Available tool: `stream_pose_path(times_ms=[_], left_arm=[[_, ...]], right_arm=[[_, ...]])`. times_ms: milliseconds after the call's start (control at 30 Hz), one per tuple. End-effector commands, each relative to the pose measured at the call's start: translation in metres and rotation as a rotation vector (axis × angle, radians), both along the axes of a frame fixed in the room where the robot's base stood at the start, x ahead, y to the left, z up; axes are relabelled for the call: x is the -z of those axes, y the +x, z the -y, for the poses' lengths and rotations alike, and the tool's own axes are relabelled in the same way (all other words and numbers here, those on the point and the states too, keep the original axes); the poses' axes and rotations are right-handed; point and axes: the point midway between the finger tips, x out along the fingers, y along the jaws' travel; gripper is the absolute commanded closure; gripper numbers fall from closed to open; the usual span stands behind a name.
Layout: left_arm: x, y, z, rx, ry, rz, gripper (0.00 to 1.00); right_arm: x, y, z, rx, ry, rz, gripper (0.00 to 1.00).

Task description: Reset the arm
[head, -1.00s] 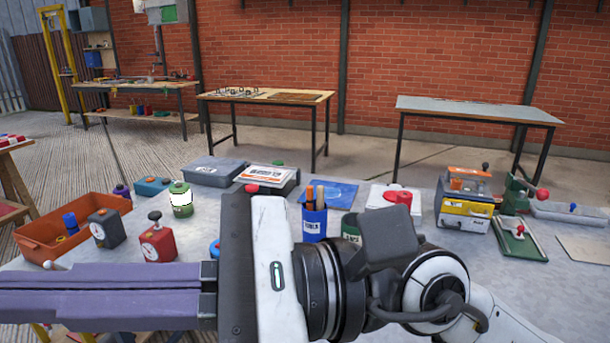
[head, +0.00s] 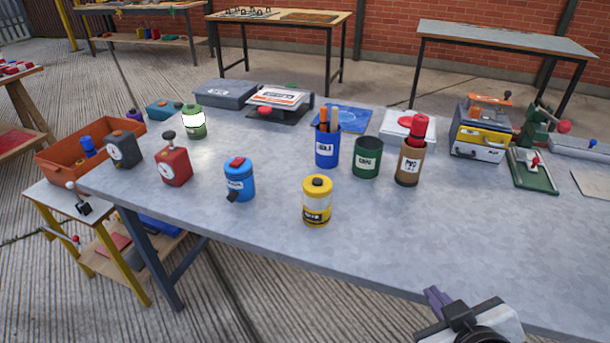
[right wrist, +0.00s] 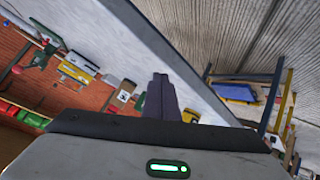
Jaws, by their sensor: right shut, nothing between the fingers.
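My right gripper (head: 436,296) shows at the lower right of the head view, at the near edge of the grey table (head: 420,240). Its purple fingers are together with nothing between them. In the right wrist view the closed fingers (right wrist: 161,90) point up the picture, with the table's edge behind them. My left gripper is in neither view.
A yellow canister (head: 317,201), a blue canister (head: 239,179), a red dial box (head: 174,165) and a brown cup (head: 409,162) stand on the table. A small side table (head: 66,206) stands at left. The table's right front is bare.

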Motion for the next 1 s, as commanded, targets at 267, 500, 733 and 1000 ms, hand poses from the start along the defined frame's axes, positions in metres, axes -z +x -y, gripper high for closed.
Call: stream_pose_path(times_ms=[267, 500, 733, 1000], left_arm=[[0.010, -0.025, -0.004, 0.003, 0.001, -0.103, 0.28], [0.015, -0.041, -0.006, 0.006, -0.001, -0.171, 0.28], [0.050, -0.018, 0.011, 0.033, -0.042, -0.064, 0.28], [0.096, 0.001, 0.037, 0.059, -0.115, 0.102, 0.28]], right_arm=[[0.081, -0.098, 0.012, 0.127, 0.147, -0.392, 1.00], [0.113, -0.172, 0.015, 0.209, 0.222, -0.640, 1.00], [0.147, -0.145, -0.002, 0.159, 0.266, -0.534, 1.00], [0.193, -0.125, -0.028, 0.095, 0.343, -0.376, 1.00]])
